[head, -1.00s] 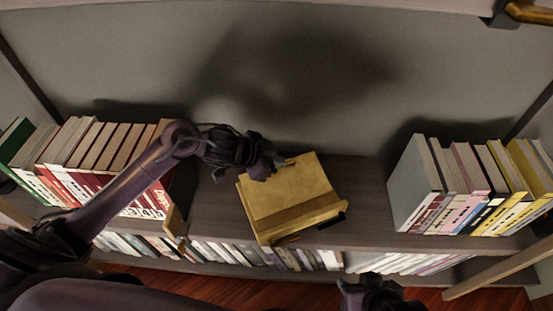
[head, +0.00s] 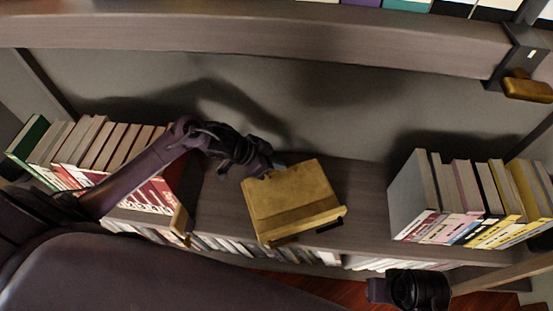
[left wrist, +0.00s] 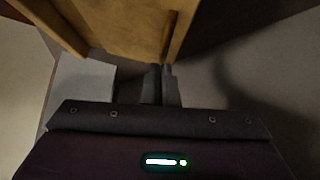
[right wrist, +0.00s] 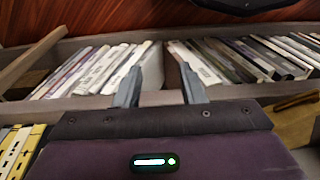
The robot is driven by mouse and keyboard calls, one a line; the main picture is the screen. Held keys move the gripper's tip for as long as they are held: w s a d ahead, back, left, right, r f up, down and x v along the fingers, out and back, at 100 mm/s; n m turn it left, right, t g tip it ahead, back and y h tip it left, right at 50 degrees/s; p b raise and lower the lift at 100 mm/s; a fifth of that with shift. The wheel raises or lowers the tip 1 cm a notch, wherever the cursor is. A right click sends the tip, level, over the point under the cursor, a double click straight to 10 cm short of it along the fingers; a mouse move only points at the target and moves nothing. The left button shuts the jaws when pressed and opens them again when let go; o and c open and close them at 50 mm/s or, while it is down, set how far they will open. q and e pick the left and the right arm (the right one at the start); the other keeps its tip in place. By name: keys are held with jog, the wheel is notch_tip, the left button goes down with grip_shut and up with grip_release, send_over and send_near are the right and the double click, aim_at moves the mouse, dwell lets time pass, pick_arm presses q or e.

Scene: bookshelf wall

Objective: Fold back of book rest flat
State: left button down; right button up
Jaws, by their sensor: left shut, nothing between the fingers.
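The book rest (head: 292,198) is a tan wooden piece standing on the middle shelf, its back panel upright or tilted; the exact angle is hard to tell. My left gripper (head: 278,166) is at the panel's upper left edge in the head view. In the left wrist view the left fingers (left wrist: 161,84) are shut with nothing between them, close to the book rest's wood (left wrist: 120,25); I cannot tell if they touch it. My right gripper (head: 418,288) is low at the right, away from the book rest. In the right wrist view its fingers (right wrist: 160,88) are apart and empty.
Books stand upright at the shelf's left (head: 100,145) and right (head: 460,195). A shelf board (head: 250,48) runs overhead. More books (right wrist: 100,70) line the shelf below. The shelf surface (head: 365,205) right of the book rest is clear.

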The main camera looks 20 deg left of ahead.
jog(key=shift+f, duration=0.1)
